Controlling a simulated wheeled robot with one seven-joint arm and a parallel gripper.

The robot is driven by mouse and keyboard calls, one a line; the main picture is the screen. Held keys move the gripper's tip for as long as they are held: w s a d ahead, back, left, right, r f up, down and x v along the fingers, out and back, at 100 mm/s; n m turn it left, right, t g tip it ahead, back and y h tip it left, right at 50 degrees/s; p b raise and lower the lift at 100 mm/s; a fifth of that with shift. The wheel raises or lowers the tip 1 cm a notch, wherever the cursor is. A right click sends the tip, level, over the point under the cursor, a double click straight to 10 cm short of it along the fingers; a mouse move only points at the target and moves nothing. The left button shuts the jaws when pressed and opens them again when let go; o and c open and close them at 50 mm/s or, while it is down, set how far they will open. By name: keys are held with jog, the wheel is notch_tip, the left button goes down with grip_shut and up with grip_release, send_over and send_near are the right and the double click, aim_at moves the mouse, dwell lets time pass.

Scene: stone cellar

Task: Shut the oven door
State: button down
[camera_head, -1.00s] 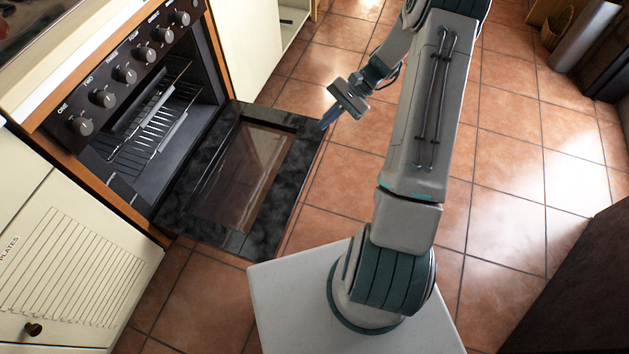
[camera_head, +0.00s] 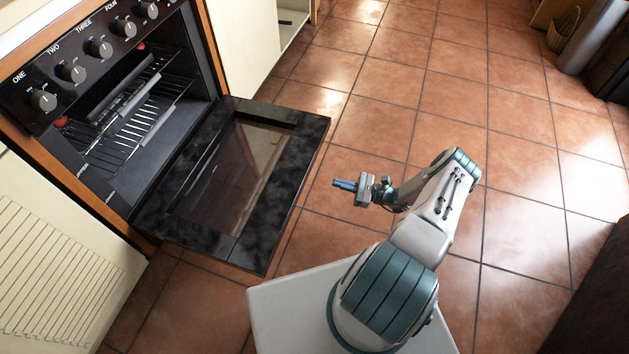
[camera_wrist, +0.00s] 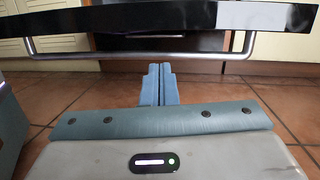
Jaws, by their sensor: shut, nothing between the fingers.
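The oven door (camera_head: 275,208) hangs open, folded down roughly level in front of the oven (camera_head: 150,110), with a dark glass pane and black frame. My gripper (camera_head: 336,184) is shut and empty. It is just right of the door's outer edge in the head view and apart from it. In the wrist view the gripper's blue fingers (camera_wrist: 159,72) are together and point toward the door's black edge (camera_wrist: 160,17). A metal bar handle (camera_wrist: 110,55) hangs under that edge, ahead of the fingertips.
Cream cabinets (camera_head: 60,270) flank the oven. A row of knobs (camera_head: 100,47) runs above its opening, and wire racks (camera_head: 130,110) are inside. The tiled floor (camera_head: 450,100) is clear to the right. A basket (camera_head: 563,30) stands at the far upper right.

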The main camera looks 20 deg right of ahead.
notch_tip(320, 180, down, 4)
jog(key=m+t, duration=0.2)
jog(key=w+a+r+b, duration=0.2)
jog(key=w+a+r, duration=0.2)
jog(key=a+r, duration=0.2)
jog(key=shift+w+a+h, duration=0.3)
jog(key=shift+w+a, duration=0.1)
jog(key=shift+a, duration=0.5)
